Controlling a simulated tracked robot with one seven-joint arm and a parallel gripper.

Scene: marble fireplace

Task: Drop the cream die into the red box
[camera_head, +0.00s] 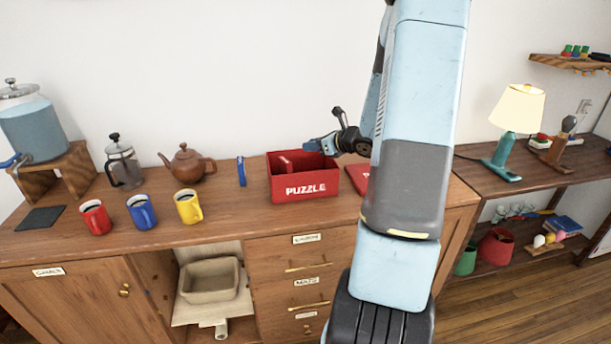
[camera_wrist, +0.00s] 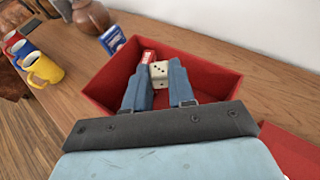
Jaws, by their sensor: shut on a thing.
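The cream die (camera_wrist: 158,72) has dark pips and sits between the two fingertips of my gripper (camera_wrist: 159,81) in the wrist view. My gripper is shut on it. The red box (camera_head: 304,188), marked "PUZZLE", stands open on the wooden cabinet top. My gripper also shows in the head view (camera_head: 318,145), above the box opening. In the wrist view the die appears over the inside of the red box (camera_wrist: 215,80). The die cannot be made out in the head view. A small red thing with white marks (camera_wrist: 149,57) shows just beyond the die.
A red lid-like panel (camera_head: 357,178) lies right of the box. A blue upright item (camera_head: 241,171) stands to its left, with a brown teapot (camera_head: 187,164) and red, blue and yellow mugs (camera_head: 143,212) further left. The wall is close behind.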

